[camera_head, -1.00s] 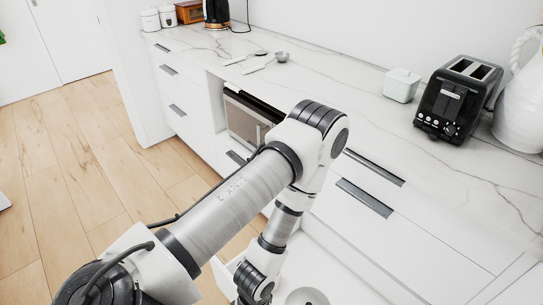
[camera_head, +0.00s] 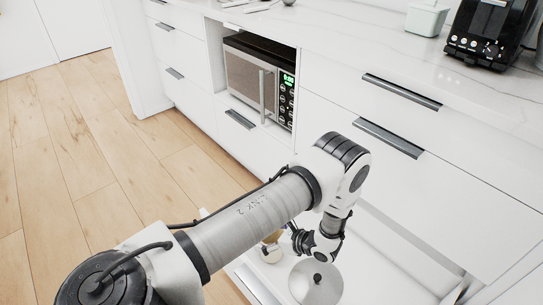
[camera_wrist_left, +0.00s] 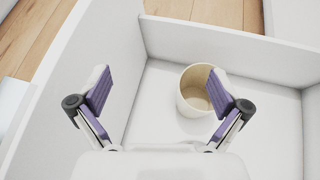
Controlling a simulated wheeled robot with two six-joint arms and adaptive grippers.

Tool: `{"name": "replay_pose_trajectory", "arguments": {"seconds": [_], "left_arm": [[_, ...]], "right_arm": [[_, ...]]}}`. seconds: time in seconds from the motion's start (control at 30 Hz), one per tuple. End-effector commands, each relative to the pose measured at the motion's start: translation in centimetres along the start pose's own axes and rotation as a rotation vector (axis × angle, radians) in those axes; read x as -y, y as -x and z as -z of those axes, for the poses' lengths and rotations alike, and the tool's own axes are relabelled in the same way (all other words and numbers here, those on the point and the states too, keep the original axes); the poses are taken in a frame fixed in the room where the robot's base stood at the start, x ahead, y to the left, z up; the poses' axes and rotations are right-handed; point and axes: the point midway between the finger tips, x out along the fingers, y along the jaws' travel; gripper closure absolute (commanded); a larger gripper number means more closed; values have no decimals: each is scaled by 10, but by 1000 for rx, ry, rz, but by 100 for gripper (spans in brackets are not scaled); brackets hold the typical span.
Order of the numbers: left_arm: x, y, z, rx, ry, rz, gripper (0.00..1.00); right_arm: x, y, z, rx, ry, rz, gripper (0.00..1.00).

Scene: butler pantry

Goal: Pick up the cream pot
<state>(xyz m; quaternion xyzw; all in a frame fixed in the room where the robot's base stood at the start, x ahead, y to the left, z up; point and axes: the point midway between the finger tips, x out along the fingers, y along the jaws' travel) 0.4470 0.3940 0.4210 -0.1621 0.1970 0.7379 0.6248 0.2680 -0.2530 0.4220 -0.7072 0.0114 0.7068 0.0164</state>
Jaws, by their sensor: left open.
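The cream pot (camera_wrist_left: 190,101) is a round, open-topped cream vessel with a tan inside. It stands upright on the white floor of an open drawer (camera_wrist_left: 155,102), near a drawer wall. My left gripper (camera_wrist_left: 158,88) is open above the drawer with purple-padded fingers spread. Its right finger overlaps the pot's right side in the left wrist view; I cannot tell whether they touch. The left finger is well to the left of the pot. In the head view a small cream and tan thing (camera_head: 270,250), likely the pot, is partly hidden beside my arm. My right gripper is not in view.
A round metal lid-like thing with a knob (camera_head: 316,284) lies in the drawer in the head view. Drawer walls (camera_wrist_left: 225,45) rise around the pot. A microwave (camera_head: 252,80), white cabinets and a counter with a toaster (camera_head: 490,30) stand behind.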

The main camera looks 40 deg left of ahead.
Motion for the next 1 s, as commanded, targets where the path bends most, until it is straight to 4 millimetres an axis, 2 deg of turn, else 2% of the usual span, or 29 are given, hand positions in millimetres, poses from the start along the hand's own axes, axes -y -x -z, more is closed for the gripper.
{"name": "replay_pose_trajectory", "arguments": {"seconds": [0.03, 0.1, 0.2, 0.3, 0.4, 0.5, 0.63, 0.77, 1.0], "left_arm": [[21, -18, 38, 35, -4, 50, 0], [45, -27, 63, 78, -5, 116, 0], [70, -39, 104, 116, -8, 186, 0], [82, -53, 146, 131, -15, 226, 0], [84, -64, 175, 131, -26, 240, 0], [82, -70, 188, 130, -35, 239, 0], [82, -79, 188, 130, -37, 234, 0], [85, -97, 185, 129, -37, 232, 0], [94, -137, 181, 128, -37, 233, 0]], "right_arm": [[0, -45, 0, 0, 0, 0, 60], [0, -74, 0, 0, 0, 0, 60], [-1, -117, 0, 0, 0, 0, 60], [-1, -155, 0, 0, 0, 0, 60], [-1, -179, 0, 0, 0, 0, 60], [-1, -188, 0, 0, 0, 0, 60], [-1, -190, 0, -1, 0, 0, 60], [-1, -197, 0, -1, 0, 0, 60], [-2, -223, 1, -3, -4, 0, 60]]}}
